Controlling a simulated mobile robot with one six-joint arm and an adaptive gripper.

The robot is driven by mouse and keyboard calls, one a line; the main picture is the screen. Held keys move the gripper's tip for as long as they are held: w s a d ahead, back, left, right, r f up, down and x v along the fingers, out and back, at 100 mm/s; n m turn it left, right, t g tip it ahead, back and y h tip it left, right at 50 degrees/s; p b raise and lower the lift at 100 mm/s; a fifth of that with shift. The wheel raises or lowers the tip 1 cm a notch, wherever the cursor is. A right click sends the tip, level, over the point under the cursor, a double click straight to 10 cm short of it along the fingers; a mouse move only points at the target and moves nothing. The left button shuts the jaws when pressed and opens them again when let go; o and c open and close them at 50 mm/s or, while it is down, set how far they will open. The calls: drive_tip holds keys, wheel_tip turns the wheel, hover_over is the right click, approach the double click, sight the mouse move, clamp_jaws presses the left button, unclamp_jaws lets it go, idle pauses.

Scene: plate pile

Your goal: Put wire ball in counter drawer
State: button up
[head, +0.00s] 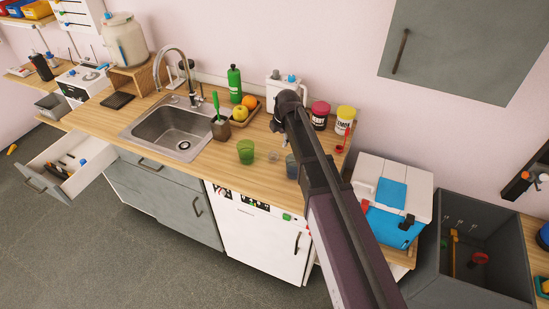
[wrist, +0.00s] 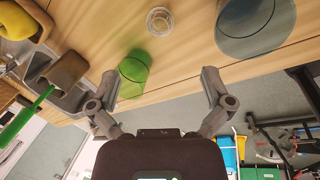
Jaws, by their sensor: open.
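A small round pale thing (head: 273,156) stands on the counter between the green cup and the blue-grey cup. It also shows in the wrist view (wrist: 159,20), ahead of my fingers. It may be the wire ball, but it is too small to tell. The counter drawer (head: 47,185) is pulled open at the left, with several small items inside. My gripper (wrist: 160,85) is open and empty, its fingers spread wide and apart from the round thing. In the head view my arm hides much of the gripper.
A green cup (head: 246,152) and a blue-grey cup (head: 291,168) flank the round thing closely. A utensil holder (head: 220,130), fruit tray and sink (head: 180,135) are to the left. Jars (head: 320,115) stand behind at the right. A cooler (head: 395,195) is at the right.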

sight(273, 152)
drive_tip(key=shift+b+x, duration=3.5)
drive_tip(key=shift+x, duration=0.35)
drive_tip(key=shift+f, duration=0.1)
drive_tip(key=shift+b+x, duration=2.55)
drive_tip(key=shift+a, duration=0.1)
drive_tip(key=shift+s, duration=0.1)
drive_tip(key=c, duration=1.1)
drive_tip(key=p+v, duration=0.4)
drive_tip(key=shift+w+a, duration=0.3)
drive_tip(key=shift+w, duration=0.05)
drive_tip(key=s+d, duration=0.1)
drive_tip(key=s, duration=0.4)
drive_tip(key=s+d, duration=0.2)
drive_tip(key=s, duration=0.3)
drive_tip(key=s+d+r+p, duration=0.1)
drive_tip(key=s, duration=0.4)
drive_tip(key=shift+s+d+r, duration=0.15)
drive_tip(key=shift+d, duration=0.1)
